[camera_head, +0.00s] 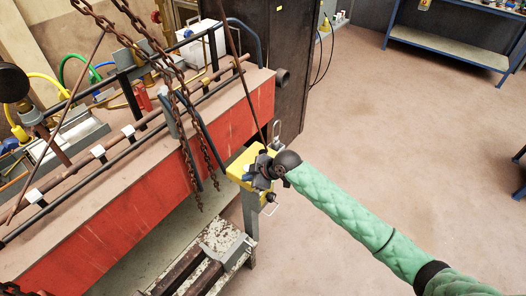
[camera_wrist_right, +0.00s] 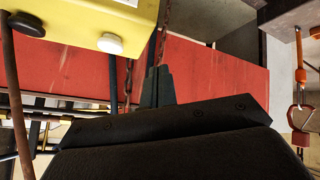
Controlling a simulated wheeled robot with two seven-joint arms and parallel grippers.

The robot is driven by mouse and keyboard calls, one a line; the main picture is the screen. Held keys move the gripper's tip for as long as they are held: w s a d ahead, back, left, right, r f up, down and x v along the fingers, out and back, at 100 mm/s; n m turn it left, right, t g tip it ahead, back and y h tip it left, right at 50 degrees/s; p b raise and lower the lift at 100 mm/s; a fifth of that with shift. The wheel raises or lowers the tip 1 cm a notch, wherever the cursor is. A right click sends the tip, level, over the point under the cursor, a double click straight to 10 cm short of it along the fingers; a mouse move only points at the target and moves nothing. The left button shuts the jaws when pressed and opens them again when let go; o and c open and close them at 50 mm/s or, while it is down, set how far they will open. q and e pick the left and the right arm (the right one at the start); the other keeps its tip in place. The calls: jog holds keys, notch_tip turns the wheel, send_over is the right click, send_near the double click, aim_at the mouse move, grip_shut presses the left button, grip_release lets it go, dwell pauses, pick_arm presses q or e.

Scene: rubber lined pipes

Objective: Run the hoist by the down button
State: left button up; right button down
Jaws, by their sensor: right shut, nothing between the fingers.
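The yellow hoist control box (camera_head: 240,163) hangs in front of the right end of the red beam, partly hidden by my right gripper (camera_head: 259,170). In the right wrist view the yellow box (camera_wrist_right: 75,18) fills the upper left, with a black round button (camera_wrist_right: 27,24) and a white round button (camera_wrist_right: 110,43) on its near face. Which is the down button cannot be read. My right gripper's fingers (camera_wrist_right: 157,84) are shut and empty, just below and right of the white button in that picture; contact with a button is not visible. My left gripper is not in view.
Rusty chains (camera_head: 184,100) hang before the red beam (camera_head: 150,190), which carries pipes along its top. A paint-worn bench (camera_head: 218,235) stands below. A dark cabinet (camera_head: 285,60) is behind. Open floor (camera_head: 390,130) lies to the right, with a blue-framed table (camera_head: 445,47) farther back.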

jog(key=w+d+r+n, duration=0.3)
jog(key=w+r, duration=0.2)
jog(key=w, duration=0.5)
notch_tip(320, 180, up, 4)
jog(key=n, duration=0.1)
send_over(266, 152)
notch_tip(266, 152, down, 8)
jog(key=b, duration=0.3)
jog(key=shift+f, duration=0.25)
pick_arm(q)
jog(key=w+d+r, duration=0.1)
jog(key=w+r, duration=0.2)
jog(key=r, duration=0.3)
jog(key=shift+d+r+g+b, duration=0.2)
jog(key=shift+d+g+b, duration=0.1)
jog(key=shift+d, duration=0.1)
pick_arm(e)
jog(key=shift+f, duration=0.35)
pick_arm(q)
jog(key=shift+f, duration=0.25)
pick_arm(e)
jog(key=shift+f, duration=0.15)
pick_arm(q)
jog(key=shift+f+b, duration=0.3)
jog(key=shift+b, duration=0.25)
pick_arm(e)
jog(key=shift+f, duration=0.3)
